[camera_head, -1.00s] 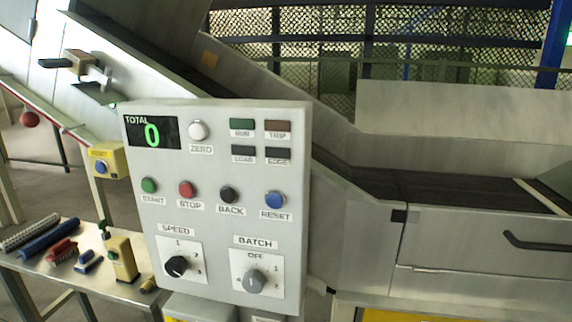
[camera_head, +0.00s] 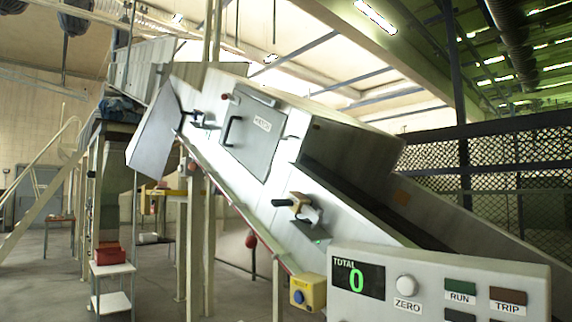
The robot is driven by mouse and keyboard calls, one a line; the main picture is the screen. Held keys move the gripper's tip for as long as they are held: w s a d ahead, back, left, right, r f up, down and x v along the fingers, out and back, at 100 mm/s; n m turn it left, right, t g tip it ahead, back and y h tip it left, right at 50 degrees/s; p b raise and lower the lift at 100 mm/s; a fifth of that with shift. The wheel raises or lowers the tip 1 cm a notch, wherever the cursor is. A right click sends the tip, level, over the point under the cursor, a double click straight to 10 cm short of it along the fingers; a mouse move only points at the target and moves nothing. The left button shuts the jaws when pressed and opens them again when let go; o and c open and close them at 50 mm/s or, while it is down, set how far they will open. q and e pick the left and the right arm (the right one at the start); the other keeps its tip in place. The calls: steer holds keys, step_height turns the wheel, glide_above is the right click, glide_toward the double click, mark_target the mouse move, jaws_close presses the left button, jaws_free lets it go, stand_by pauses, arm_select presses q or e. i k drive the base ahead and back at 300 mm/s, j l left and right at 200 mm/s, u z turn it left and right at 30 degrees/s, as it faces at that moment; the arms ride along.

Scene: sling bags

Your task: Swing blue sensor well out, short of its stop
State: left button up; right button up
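No sensor in view is clearly blue. One small bracket-mounted device (camera_head: 300,207), tan with a dark handle, sits on the side of the sloping conveyor (camera_head: 240,190), above the control panel. A second small dark device (camera_head: 200,119) with a reddish tip is mounted farther up the slope, left of the hatch; its colour is too small to tell surely. Neither of my grippers is in view.
A grey control panel (camera_head: 440,262) with a display reading 0 stands at lower right. A hatch (camera_head: 250,133) with a black handle is on the conveyor side. A yellow box with a blue button (camera_head: 308,292) hangs below. Open floor lies at lower left.

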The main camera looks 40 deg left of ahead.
mark_target(195, 114)
steer(key=u, duration=2.05)
steer(key=i+j+z, duration=0.2)
steer(key=i, duration=0.25)
steer(key=i+j+z, duration=0.2)
steer(key=i+j, duration=0.25)
